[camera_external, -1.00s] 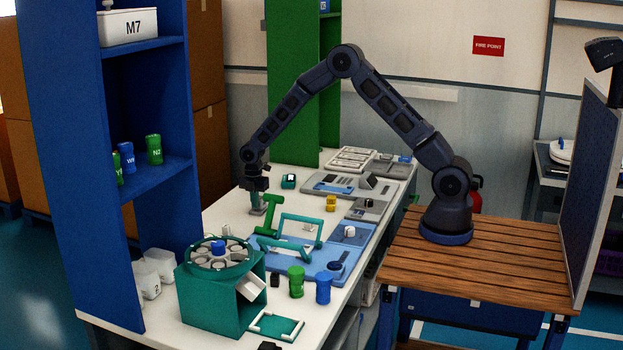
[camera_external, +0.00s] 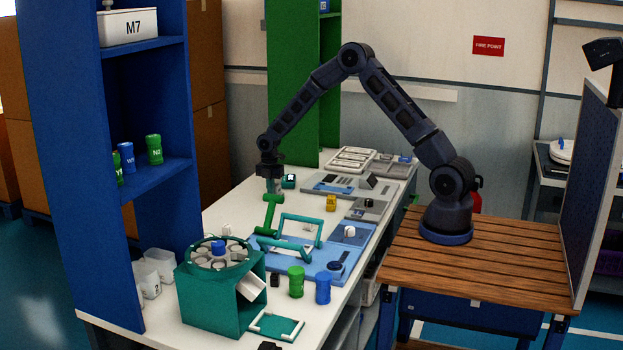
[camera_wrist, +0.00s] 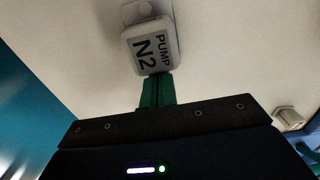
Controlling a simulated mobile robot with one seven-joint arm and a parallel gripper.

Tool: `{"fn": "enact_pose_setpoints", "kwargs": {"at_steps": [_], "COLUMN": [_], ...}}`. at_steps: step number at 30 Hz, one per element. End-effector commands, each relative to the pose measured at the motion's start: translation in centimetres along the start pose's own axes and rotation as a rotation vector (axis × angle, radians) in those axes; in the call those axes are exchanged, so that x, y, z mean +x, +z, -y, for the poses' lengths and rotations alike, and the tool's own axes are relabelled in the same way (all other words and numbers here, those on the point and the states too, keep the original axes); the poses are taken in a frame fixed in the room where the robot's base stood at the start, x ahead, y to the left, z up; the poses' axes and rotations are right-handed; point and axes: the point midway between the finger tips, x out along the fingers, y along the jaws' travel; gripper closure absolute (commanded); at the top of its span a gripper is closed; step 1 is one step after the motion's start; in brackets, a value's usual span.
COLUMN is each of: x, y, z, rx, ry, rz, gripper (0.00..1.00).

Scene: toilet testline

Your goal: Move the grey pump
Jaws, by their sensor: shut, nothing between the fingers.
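The grey pump (camera_wrist: 149,45), labelled "PUMP N2", shows in the wrist view just beyond my fingertips, over the white bench top. The green fingers of my gripper (camera_wrist: 157,90) are shut, and their tips meet or overlap the pump's lower edge in this view. I cannot tell whether they touch it. In the external view my gripper (camera_external: 271,186) points down above the far part of the bench, behind the green I-shaped stand. I cannot make out the pump there; it may be hidden by the gripper or the stand.
The green I-shaped stand (camera_external: 267,215) and a teal frame (camera_external: 300,219) on a blue board stand close in front of my gripper. A teal carousel box (camera_external: 215,295) is nearer. A blue shelf (camera_external: 63,150) rises at left, a green one (camera_external: 285,90) behind.

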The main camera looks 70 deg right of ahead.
Motion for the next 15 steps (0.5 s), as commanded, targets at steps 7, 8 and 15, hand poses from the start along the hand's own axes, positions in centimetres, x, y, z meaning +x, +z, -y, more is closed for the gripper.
{"fn": "enact_pose_setpoints", "kwargs": {"at_steps": [7, 8, 15], "x": [0.0, 0.0, 0.0], "y": [0.0, 0.0, -2.1], "z": [0.0, 0.0, 0.0], "rx": [0.000, 0.000, -0.003], "ry": [0.000, 0.000, 0.000], "rz": [0.000, 0.000, 0.000], "gripper": [1.00, 1.00, 1.00]}}
